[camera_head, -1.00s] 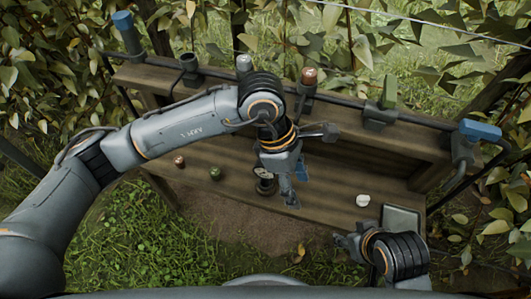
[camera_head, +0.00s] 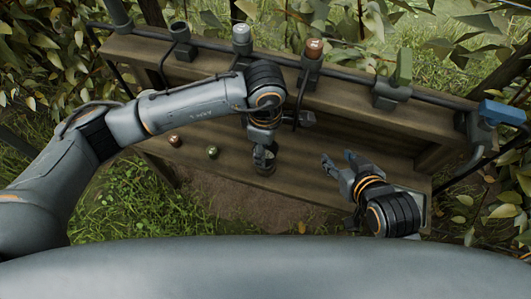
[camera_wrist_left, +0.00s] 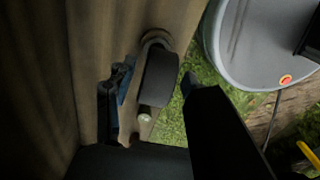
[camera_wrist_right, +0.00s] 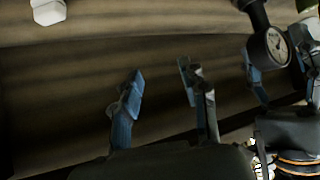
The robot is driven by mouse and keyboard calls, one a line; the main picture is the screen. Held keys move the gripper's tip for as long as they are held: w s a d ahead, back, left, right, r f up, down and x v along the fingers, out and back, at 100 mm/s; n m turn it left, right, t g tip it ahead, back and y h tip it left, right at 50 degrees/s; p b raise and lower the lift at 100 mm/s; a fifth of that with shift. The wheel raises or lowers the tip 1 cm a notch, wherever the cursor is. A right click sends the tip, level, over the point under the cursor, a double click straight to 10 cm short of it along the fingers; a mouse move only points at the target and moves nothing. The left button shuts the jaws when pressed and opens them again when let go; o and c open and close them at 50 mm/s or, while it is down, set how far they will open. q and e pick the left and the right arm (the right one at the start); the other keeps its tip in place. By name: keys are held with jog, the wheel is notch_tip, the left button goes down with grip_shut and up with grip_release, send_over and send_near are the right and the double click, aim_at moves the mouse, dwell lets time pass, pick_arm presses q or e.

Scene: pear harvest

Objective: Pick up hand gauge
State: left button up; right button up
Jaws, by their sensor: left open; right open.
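The hand gauge (camera_head: 264,160), dark with a round dial, is on the bench's lower shelf under my left gripper. Its pale dial face (camera_wrist_right: 274,43) shows at the right of the right wrist view. In the left wrist view the dark gauge (camera_wrist_left: 158,76) is seen from close up, apparently between the open left fingers. My left gripper (camera_wrist_left: 156,84) is open around or beside it; contact cannot be told. In the head view my left wrist partly hides both. My right gripper (camera_head: 338,158) is open and empty over the shelf, right of the gauge.
A brown ball (camera_head: 175,141) and a green ball (camera_head: 212,153) sit left on the wooden bench (camera_head: 290,180). A white object (camera_wrist_right: 47,11) shows in the right wrist view. Holders with coloured tools, including a green one (camera_head: 402,68), line the back rail. A grey tray is partly behind my right arm.

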pick_arm(q)
jog(key=f, duration=0.2)
jog(key=f+b, duration=0.1)
jog(key=f, duration=0.1)
jog(key=shift+w+d+f, duration=0.1)
jog(key=shift+w, duration=0.1)
jog(key=shift+f, duration=0.1)
grip_shut()
pick_arm(e)
jog(key=w+r+t, duration=0.1)
jog(key=w+a+r+t, duration=0.1)
jog(key=w+r+t+y, duration=0.1)
jog(key=r, duration=0.1)
jog(key=shift+w+a+r, duration=0.1)
jog(key=shift+w+a, duration=0.2)
jog(key=shift+w, duration=0.05)
